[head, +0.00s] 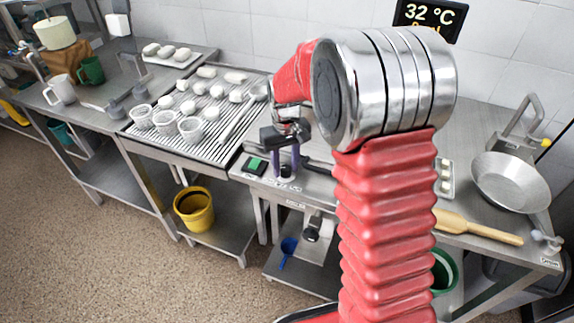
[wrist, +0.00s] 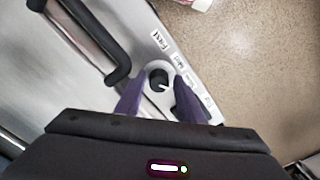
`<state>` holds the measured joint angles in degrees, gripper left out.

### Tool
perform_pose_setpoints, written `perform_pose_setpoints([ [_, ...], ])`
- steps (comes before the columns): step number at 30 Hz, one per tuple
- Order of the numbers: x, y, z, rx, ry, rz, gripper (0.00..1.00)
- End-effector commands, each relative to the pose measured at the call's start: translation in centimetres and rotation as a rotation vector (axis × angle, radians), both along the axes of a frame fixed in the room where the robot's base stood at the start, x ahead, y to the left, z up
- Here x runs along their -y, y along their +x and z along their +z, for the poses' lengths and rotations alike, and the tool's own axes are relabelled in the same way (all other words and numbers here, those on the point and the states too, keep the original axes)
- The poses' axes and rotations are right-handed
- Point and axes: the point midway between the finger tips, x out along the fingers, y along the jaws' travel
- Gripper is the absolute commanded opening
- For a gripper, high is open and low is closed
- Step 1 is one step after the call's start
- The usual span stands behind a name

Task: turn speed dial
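The speed dial is a round black knob with a white pointer mark (wrist: 158,79), set on a pale round plate near the edge of the steel counter. In the head view the dial (head: 286,171) shows small below my gripper (head: 285,158). In the wrist view my gripper (wrist: 158,92) has its two purple fingers apart, one on each side of the dial. Gaps show between knob and fingers, and I see no contact. Small white labels, one reading "First", lie along the counter edge beside the dial. How high the fingertips are above the plate is hard to tell.
A black bent handle (wrist: 118,70) lies left of the dial in the wrist view. A green switch (head: 254,165) sits left of it in the head view. A slatted rack (head: 225,130) with dough pieces and cups stands further left. A pan (head: 510,180) and rolling pin (head: 475,228) lie right.

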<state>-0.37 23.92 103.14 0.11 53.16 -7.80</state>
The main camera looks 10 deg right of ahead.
Motion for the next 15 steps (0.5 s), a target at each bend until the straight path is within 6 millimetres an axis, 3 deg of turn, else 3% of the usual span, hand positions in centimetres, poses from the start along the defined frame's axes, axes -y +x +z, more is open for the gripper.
perform_pose_setpoints([
  [3,0.05,0.06,0.05,0.002,-0.001,0.000,0.44],
  [15,0.11,0.16,0.73,0.005,-0.001,0.000,0.44],
])
